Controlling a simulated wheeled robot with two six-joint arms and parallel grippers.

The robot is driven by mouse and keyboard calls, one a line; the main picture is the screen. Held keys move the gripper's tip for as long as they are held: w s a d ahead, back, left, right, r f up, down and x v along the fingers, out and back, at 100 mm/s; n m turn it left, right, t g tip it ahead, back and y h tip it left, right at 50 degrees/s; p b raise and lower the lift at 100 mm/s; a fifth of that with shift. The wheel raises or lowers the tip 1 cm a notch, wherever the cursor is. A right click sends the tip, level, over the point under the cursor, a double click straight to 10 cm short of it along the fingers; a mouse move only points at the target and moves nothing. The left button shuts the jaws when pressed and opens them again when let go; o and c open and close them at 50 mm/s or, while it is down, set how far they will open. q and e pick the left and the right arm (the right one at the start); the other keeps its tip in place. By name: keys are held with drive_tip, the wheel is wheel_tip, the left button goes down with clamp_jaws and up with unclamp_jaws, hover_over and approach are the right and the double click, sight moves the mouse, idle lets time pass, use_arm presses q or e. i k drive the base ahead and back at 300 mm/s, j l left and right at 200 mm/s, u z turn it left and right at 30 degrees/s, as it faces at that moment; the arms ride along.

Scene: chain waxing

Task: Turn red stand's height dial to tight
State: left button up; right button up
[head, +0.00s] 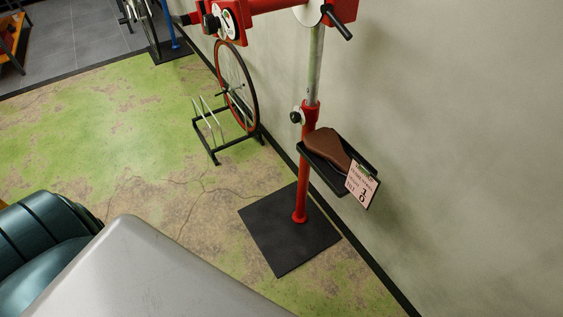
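The red stand (303,180) stands upright on a flat black base plate (290,229) near the wall. A small black knob (295,117) sticks out to the left of its red collar, where the grey inner tube (314,65) enters; it looks like the height dial. Its markings are too small to read. At the top, a red clamp arm carries another black knob (211,23) beside a white round gauge (229,23), and a black lever (338,22) on the right. Neither of my grippers is in view.
A black tray (317,174) on the stand holds a brown saddle (327,145) and a paper tag (361,185). A wheel (237,85) stands in a floor rack (214,152) to the left. Teal padded seating (45,245) is at lower left. Green worn floor between is clear.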

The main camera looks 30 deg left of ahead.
sight(294, 117)
drive_tip(key=u, duration=0.7)
drive_tip(key=i+l, duration=0.15)
drive_tip(key=l+z, duration=0.05)
